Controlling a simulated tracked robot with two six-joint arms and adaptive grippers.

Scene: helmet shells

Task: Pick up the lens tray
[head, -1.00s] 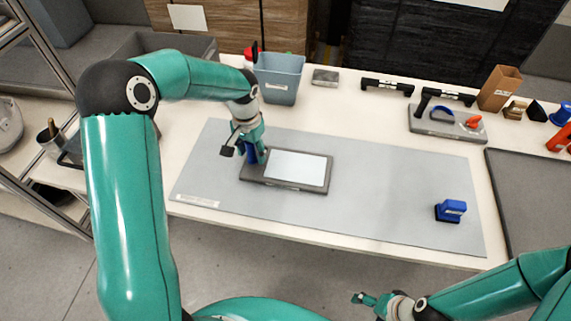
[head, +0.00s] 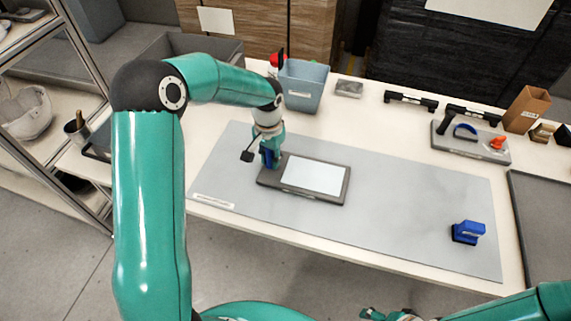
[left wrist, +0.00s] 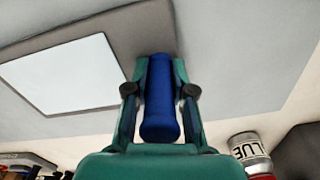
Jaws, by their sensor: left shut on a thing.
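The lens tray (head: 342,190) is a flat dark grey tray with a white pad (head: 315,176) on top and an upright blue handle at its left end. It appears to lie flat on the grey mat. My left gripper (head: 270,158) points down at that end and is shut on the blue handle. In the left wrist view the blue handle (left wrist: 160,100) stands between the two fingers, with the tray (left wrist: 150,35) behind it. My right gripper (head: 372,314) shows only in part at the bottom edge, away from the tray; its jaws are unclear.
The grey mat (head: 400,225) is mostly bare right of the tray. A blue block-like thing (head: 468,232) stands at its right end. A blue-grey bin (head: 303,88) stands behind my left gripper. A grey board with tools (head: 490,150) lies at the back right.

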